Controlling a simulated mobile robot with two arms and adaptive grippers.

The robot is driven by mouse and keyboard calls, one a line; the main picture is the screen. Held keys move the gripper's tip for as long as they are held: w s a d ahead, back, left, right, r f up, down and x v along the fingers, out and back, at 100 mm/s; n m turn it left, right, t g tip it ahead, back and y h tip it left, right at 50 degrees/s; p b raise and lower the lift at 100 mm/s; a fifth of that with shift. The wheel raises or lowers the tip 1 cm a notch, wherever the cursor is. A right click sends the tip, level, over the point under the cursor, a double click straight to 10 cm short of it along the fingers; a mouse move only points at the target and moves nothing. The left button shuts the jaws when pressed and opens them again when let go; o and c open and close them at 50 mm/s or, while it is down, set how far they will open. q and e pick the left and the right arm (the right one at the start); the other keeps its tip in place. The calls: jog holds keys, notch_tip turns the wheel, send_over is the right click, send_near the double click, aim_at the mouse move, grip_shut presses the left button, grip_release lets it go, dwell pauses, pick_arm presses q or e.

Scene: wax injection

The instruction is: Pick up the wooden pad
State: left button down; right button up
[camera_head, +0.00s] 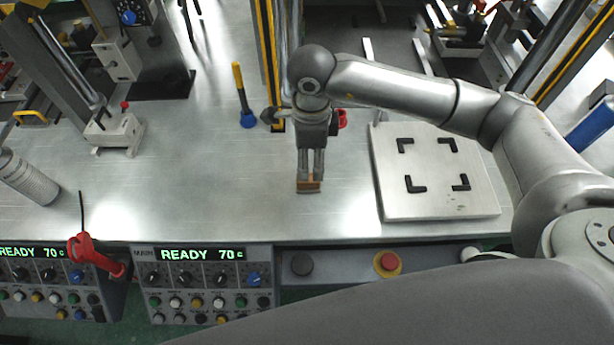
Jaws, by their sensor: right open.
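The wooden pad (308,187) is a small brown block on the metal table, near the middle of its front part. My right gripper (311,174) points down over it, with its two fingertips right at the pad. The fingers are open and partly hide the pad. I cannot tell whether the fingertips touch it. My left gripper is not in view.
A pale square plate (436,202) with black corner brackets lies right of the gripper. A yellow-handled tool with a blue base (247,118) stands behind left. Control panels (205,283) line the front edge, with a red button (388,262).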

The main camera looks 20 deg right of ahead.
aim_at(310, 180)
notch_tip(310, 180, down, 5)
jog(key=shift+s+f+p, duration=0.1)
jog(key=shift+p, duration=0.55)
jog(key=shift+f+p, duration=0.55)
jog(key=shift+f, duration=0.1)
jog(key=f, duration=0.1)
jog(key=f+p, duration=0.1)
jog(key=f, duration=0.1)
jog(key=shift+w+f, duration=0.1)
jog(key=shift+w, duration=0.3)
jog(key=shift+f, duration=0.4)
jog(key=c, duration=1.2)
jog(key=shift+r, duration=0.1)
